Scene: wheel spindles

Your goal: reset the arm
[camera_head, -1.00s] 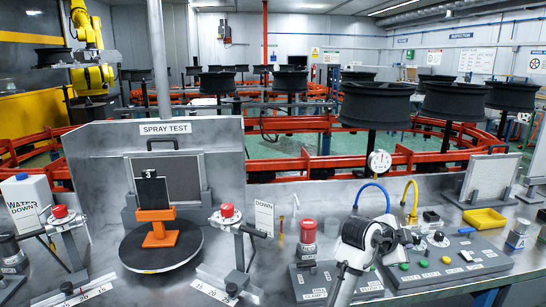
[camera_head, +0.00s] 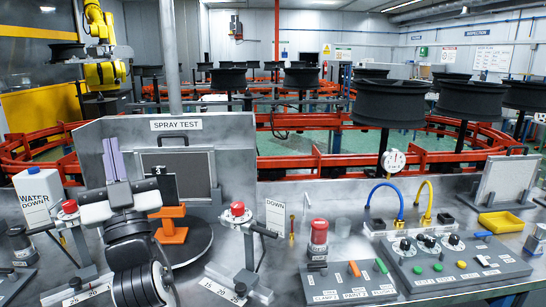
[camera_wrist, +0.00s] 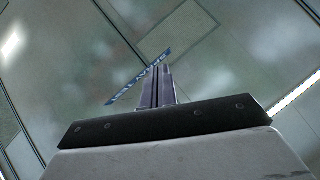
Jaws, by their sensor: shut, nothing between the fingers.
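My gripper (camera_head: 113,150) stands at the left of the head view, in front of the spray test stand, with its fingers pointing up. It is shut and holds nothing; the two fingers lie side by side in the wrist view (camera_wrist: 157,76). My arm's dark joints rise below it from the bottom edge. The hand covers part of the orange holder (camera_head: 170,226) and of the round black turntable (camera_head: 203,236).
The spray test panel (camera_head: 240,150) rises behind the gripper. Red-knobbed clamps (camera_head: 237,209) flank the turntable. A control panel (camera_head: 405,285), red cylinder (camera_head: 319,234) and yellow tray (camera_head: 502,222) are at right.

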